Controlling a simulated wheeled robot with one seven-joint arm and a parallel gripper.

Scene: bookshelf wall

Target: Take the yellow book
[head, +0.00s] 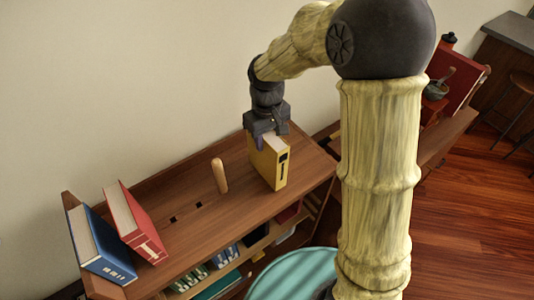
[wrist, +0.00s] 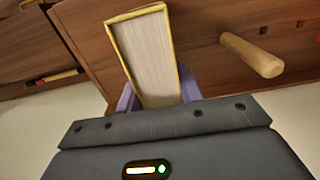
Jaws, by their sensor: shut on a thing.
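The yellow book (head: 270,164) stands upright on the top of the wooden shelf, near its right end, with a dark label on its spine. My gripper (head: 266,138) is above it, pointing down, with its fingers around the book's upper part. In the wrist view the yellow book (wrist: 151,58) shows its pale page edges and sits between the purple fingers of my gripper (wrist: 158,90). The gripper is shut on the book. Whether the book's lower edge touches the shelf is hard to tell.
A wooden peg (head: 219,176) stands left of the yellow book. A red book (head: 137,226) and a blue book (head: 100,245) lean at the shelf's left end. Lower compartments hold other items.

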